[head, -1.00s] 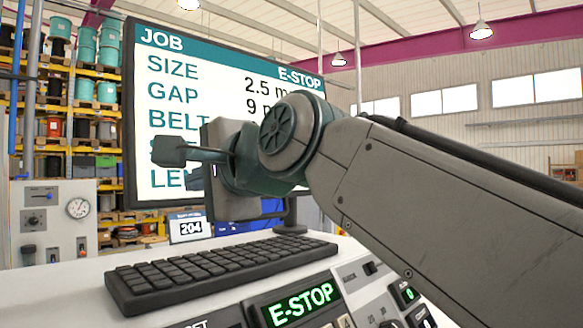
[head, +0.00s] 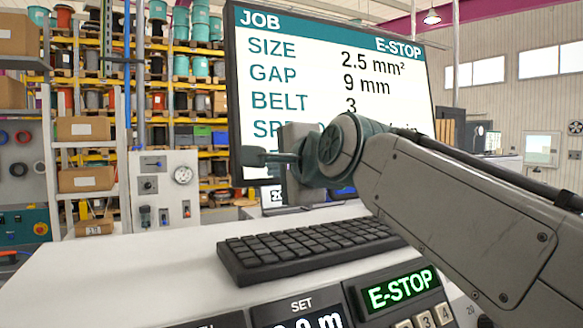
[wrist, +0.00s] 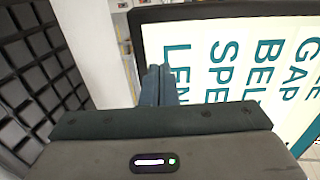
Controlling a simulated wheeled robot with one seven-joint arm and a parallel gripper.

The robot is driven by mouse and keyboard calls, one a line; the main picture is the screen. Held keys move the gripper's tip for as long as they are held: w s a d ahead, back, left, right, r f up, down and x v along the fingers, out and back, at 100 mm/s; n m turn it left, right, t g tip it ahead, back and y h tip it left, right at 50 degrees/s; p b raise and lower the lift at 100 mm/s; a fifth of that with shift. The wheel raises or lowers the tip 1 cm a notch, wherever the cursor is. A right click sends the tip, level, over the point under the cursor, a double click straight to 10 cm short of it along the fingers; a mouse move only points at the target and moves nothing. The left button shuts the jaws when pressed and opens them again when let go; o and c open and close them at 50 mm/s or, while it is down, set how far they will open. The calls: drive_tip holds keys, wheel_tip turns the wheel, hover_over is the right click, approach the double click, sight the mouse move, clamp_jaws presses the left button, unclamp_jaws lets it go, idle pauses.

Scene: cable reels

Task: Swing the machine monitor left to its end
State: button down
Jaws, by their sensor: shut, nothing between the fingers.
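The machine monitor (head: 395,75) is a dark-framed screen above the white bench, showing job lines with teal text. My gripper (head: 262,157) is in front of the screen's lower left part and covers some of its text. In the wrist view my gripper's fingers (wrist: 160,80) are together and empty, near the corner of the monitor's frame, with the screen (wrist: 235,60) appearing turned on its side. I cannot tell whether the fingers touch the frame. The monitor's mount is hidden behind my arm.
A black keyboard (head: 305,245) lies on the bench (head: 170,265) below the monitor. A control panel with a lit E-STOP display (head: 400,289) is at the front. A grey gauge cabinet (head: 165,188) stands left of the monitor, with shelves of reels behind. Space directly left of the screen looks open.

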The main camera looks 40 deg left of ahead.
sight(261, 171)
drive_tip(key=shift+a, duration=0.15)
drive_tip(key=shift+s+a+p, duration=0.1)
drive_tip(key=shift+a+p, duration=0.8)
drive_tip(key=shift+a, duration=0.75)
drive_tip(key=shift+a+m+t+h, duration=0.5)
drive_tip(key=shift+a+m+t, duration=0.4)
drive_tip(key=shift+a, duration=0.5)
drive_tip(key=w+a+m+t+h+p, duration=0.1)
drive_tip(key=w+a, duration=0.2)
drive_tip(key=a, duration=0.4)
drive_tip(key=shift+w+a+t+p, duration=0.3)
drive_tip(key=shift+a+t, duration=0.05)
drive_tip(key=shift+t, duration=0.05)
